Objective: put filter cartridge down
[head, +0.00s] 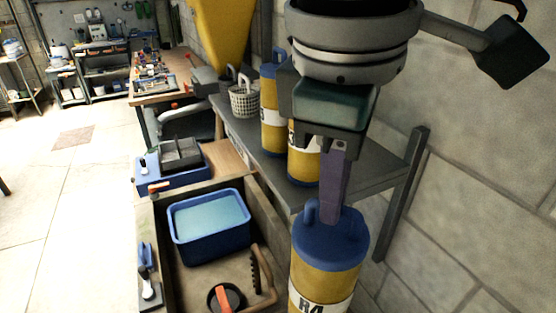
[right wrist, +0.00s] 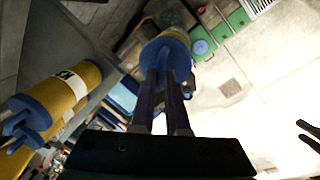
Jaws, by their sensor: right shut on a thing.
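My right gripper (head: 326,205) is shut on the blue handle of a filter cartridge (head: 325,278). That cartridge is yellow with a blue lid and a white band marked R4; it hangs upright in front of the grey bench (head: 388,165), its lower end cut off by the frame. In the right wrist view the right gripper (right wrist: 166,80) holds the same cartridge (right wrist: 172,38) at its blue top. Two similar cartridges stand on the bench, one farther back (head: 272,112) and one nearer (head: 303,168), partly hidden by my right gripper.
A white basket (head: 243,100) stands behind the cartridges on the bench. Left of the held cartridge, a blue tub (head: 240,241) of water sits in a walled pit beside a black round part with a red handle (head: 223,296). A stone wall (head: 480,190) closes the right side.

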